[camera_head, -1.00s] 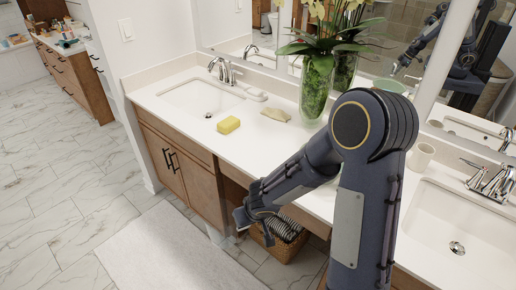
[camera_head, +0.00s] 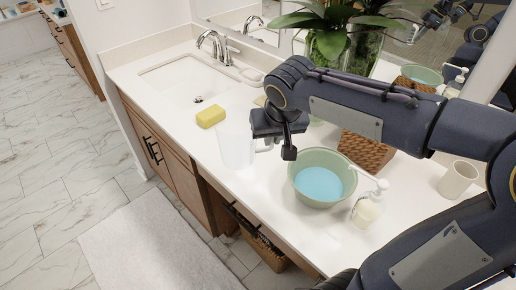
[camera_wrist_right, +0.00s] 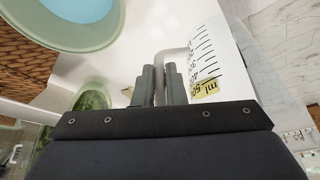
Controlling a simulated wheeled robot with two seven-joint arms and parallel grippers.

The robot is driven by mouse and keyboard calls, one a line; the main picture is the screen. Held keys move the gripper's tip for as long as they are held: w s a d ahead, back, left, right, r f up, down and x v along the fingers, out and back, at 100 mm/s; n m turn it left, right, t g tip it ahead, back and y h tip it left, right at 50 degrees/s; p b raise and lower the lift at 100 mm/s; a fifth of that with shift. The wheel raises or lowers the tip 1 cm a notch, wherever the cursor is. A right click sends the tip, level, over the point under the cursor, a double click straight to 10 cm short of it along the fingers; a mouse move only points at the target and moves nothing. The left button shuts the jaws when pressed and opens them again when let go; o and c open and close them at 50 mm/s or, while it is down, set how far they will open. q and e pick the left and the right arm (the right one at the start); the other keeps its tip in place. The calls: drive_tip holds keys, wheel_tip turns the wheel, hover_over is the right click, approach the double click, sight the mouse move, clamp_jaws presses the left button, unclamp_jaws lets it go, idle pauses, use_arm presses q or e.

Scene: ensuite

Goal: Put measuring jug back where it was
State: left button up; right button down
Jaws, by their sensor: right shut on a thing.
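The measuring jug (camera_head: 234,149) is a clear, whitish jug over the counter, between the yellow sponge and the green bowl. My right gripper (camera_head: 272,143) is shut on its handle, at the jug's right side. In the right wrist view, the fingers (camera_wrist_right: 163,74) close around the handle, and the jug's wall (camera_wrist_right: 207,60) shows black ml marks and a yellowish label. The jug looks upright; I cannot tell whether its base touches the counter. My left gripper is not in view.
A green bowl with blue liquid (camera_head: 334,155), a soap dispenser (camera_head: 369,207), a wicker basket (camera_head: 366,150) and a cup (camera_head: 458,180) stand to the right. The yellow sponge (camera_head: 211,116) lies by the left sink (camera_head: 190,80). A plant vase (camera_head: 330,45) stands behind. The counter's front edge is close.

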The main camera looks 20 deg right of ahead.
drive_tip(key=w+d+f+p, duration=0.1)
drive_tip(key=w+d+f, duration=0.2)
drive_tip(key=w+d+f+p, duration=0.1)
drive_tip(key=w+d+f, duration=0.2)
drive_tip(key=f, duration=0.1)
drive_tip(key=w+d+f+p, duration=0.1)
drive_tip(key=w+d+f, duration=0.2)
drive_tip(key=w+f, duration=0.1)
drive_tip(key=shift+d+f, duration=0.1)
drive_tip(key=shift+f, duration=0.4)
drive_tip(key=shift+s, duration=0.1)
drive_tip(key=shift+f, duration=0.15)
drive_tip(key=c, duration=1.5)
unclamp_jaws()
